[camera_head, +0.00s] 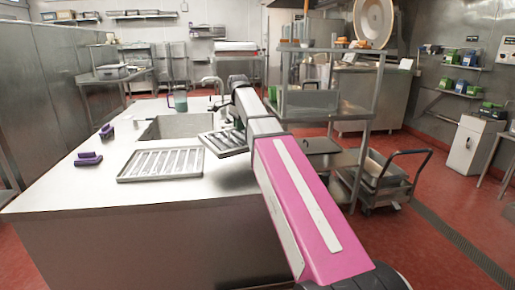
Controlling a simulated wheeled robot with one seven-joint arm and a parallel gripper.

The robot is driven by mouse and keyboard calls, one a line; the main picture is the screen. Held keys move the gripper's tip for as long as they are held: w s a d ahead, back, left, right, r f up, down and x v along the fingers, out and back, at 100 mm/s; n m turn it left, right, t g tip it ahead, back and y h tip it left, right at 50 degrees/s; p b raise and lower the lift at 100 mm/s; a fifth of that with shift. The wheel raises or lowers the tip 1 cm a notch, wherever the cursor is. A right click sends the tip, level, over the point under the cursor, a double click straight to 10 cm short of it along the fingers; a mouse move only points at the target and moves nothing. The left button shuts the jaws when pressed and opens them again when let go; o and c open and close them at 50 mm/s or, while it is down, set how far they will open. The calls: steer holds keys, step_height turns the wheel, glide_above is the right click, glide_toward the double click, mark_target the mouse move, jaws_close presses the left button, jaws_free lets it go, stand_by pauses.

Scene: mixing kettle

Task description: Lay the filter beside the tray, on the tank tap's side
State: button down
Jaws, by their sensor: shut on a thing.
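The slatted metal tray (160,164) lies flat on the steel counter (90,188), in front of the sink. The filter (224,141), a smaller slatted metal panel, is right of the tray at the sink's front right corner, partly hidden by my arm. I cannot tell whether it touches the counter. My gripper (238,126) is at the filter's right part, shut on it; its fingertips are mostly hidden by my arm. The tap (212,84) curves up behind the sink, behind and left of my gripper.
The sink basin (178,127) is open behind the tray. Purple blocks (88,159) and (107,131) lie on the counter's left. A shelf rack (335,110) and a cart (385,175) stand right of my arm. The front counter is clear.

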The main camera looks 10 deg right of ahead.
steer(key=d+f, duration=0.1)
steer(key=d, duration=0.1)
steer(key=d+f, duration=0.2)
steer(key=d, duration=0.1)
steer(key=s+d+f, duration=0.1)
steer(key=d, duration=0.1)
steer(key=shift+d+f, duration=0.3)
steer(key=shift+d, duration=0.05)
steer(key=shift+f, duration=2.1)
steer(key=c, duration=1.2)
jaws_free()
step_height(320, 180, up, 12)
steer(key=shift+r, duration=0.1)
steer(key=shift+d, duration=0.1)
